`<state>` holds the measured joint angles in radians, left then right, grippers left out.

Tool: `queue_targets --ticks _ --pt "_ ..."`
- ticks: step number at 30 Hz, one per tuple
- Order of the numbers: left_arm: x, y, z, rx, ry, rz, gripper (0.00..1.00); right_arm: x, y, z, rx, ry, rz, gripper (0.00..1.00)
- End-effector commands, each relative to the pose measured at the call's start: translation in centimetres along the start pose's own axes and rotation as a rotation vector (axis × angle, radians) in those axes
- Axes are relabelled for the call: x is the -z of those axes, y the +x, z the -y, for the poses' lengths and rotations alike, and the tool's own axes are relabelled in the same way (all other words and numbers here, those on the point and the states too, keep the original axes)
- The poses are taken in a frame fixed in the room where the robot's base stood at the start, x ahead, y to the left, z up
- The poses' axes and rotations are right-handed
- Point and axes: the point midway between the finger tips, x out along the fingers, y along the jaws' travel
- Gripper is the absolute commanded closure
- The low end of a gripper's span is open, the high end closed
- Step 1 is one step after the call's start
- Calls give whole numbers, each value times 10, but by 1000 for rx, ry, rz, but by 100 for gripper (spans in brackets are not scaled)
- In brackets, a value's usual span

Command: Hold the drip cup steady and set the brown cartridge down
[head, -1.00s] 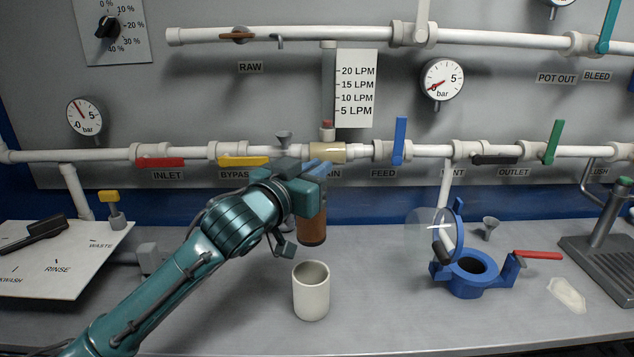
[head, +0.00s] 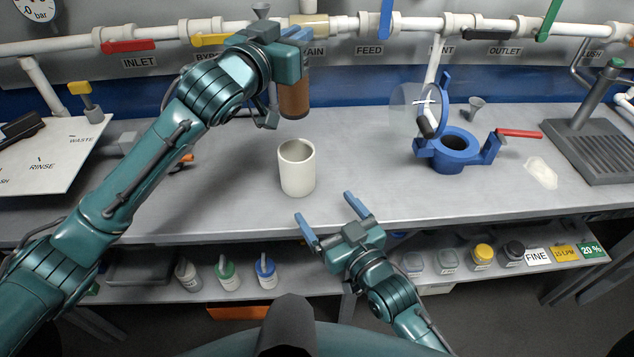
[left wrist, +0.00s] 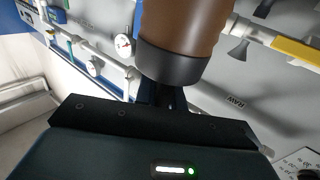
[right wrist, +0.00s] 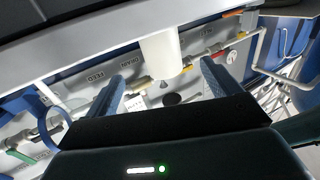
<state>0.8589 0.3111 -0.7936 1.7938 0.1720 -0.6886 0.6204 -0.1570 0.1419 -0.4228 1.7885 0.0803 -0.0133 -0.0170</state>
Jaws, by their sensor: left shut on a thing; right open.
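The brown cartridge (head: 294,92) has a dark lower end and hangs upright above the bench in the head view. It also fills the top of the left wrist view (left wrist: 184,30). My left gripper (head: 298,42) is shut on its upper part. The drip cup (head: 297,168), a pale open-topped cylinder, stands upright on the bench below the cartridge, apart from it. My right gripper (head: 333,218) is open and empty at the bench's front edge, just below and right of the cup. In the right wrist view the cup (right wrist: 160,54) shows beyond and between the fingers, apart from them.
A blue clamp-like housing (head: 455,152) with a raised clear lid stands on the bench to the right. A grey drain tray (head: 598,150) is at far right and a white labelled board (head: 50,150) at far left. Bench around the cup is clear. Bottles (head: 228,274) stand on the lower shelf.

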Motion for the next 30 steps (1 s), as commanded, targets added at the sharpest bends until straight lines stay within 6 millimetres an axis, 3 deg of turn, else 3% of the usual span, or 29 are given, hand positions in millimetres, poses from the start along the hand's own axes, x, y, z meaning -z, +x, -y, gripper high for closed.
queue_targets --ticks 15,21,30 --pt "2 0 0 -1 0 -4 100 0 90 0 0 0 1 11" --pt "2 0 0 -1 0 -4 100 0 106 0 0 0 3 11" --pt "2 0 0 -1 0 -4 100 0 108 0 0 0 3 11"
